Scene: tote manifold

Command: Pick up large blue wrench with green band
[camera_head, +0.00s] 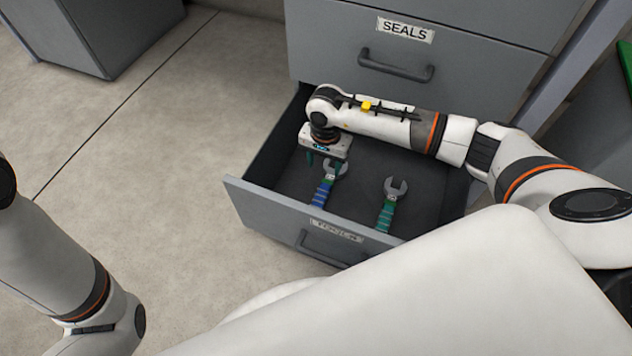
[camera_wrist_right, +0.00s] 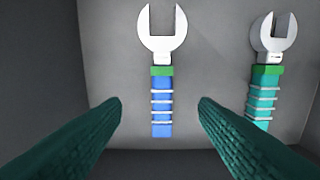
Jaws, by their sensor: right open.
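The large blue wrench with a green band (camera_wrist_right: 161,100) lies in the open drawer, its metal open jaw toward the top of the right wrist view. In the head view the blue wrench (camera_head: 322,192) is partly covered by my right gripper (camera_head: 324,160). My right gripper (camera_wrist_right: 160,108) is open above the drawer, its two dark green fingers to either side of the blue handle in the right wrist view, with nothing between them. I cannot tell the exact height. My left arm shows at the left edge of the head view, but its gripper is out of frame.
A teal-handled wrench with a green band (camera_wrist_right: 263,95) lies to the right; it also shows in the head view (camera_head: 388,208). The open drawer (camera_head: 262,207) has walls around both wrenches. The closed SEALS drawer (camera_head: 400,75) is above. Bare drawer floor lies between the wrenches.

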